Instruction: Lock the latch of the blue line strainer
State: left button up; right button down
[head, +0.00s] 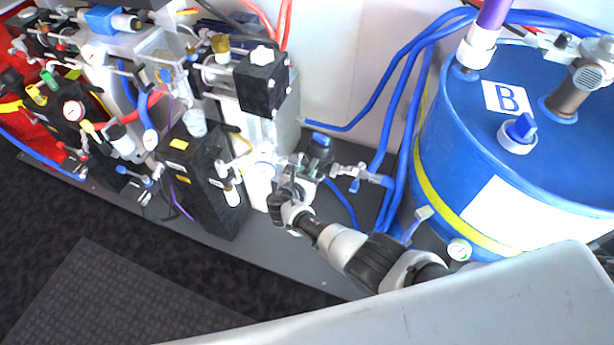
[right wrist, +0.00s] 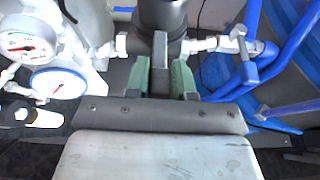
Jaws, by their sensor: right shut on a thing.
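The blue line strainer (head: 318,152) stands behind my right gripper in the head view, with a blue top and pipe fittings on its right. In the right wrist view its dark round body (right wrist: 163,14) is at the top middle, with pale fittings on both sides. My right gripper (head: 288,188) reaches in from the lower right and is at the strainer's front. In the right wrist view its greenish fingers are shut on a grey upright bar, which looks like the latch (right wrist: 160,62). The fingers hide part of it. My left gripper is out of view.
A large blue drum (head: 465,190) marked B stands at right. Blue hoses (head: 392,130) run between it and the strainer. Black pump units (head: 205,180) stand at left. Two gauges, one white (right wrist: 26,44) and one blue-rimmed (right wrist: 60,84), sit close left of the gripper.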

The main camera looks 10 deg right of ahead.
jog(key=shift+w+r, duration=0.15)
jog(key=c, duration=1)
grip_release()
jog(key=shift+o, duration=0.2)
jog(key=shift+s+a, duration=0.2)
jog(key=shift+s, duration=0.1)
jog(key=p+v, duration=0.3)
jog(key=v, duration=0.7)
jog(key=shift+r, duration=0.1)
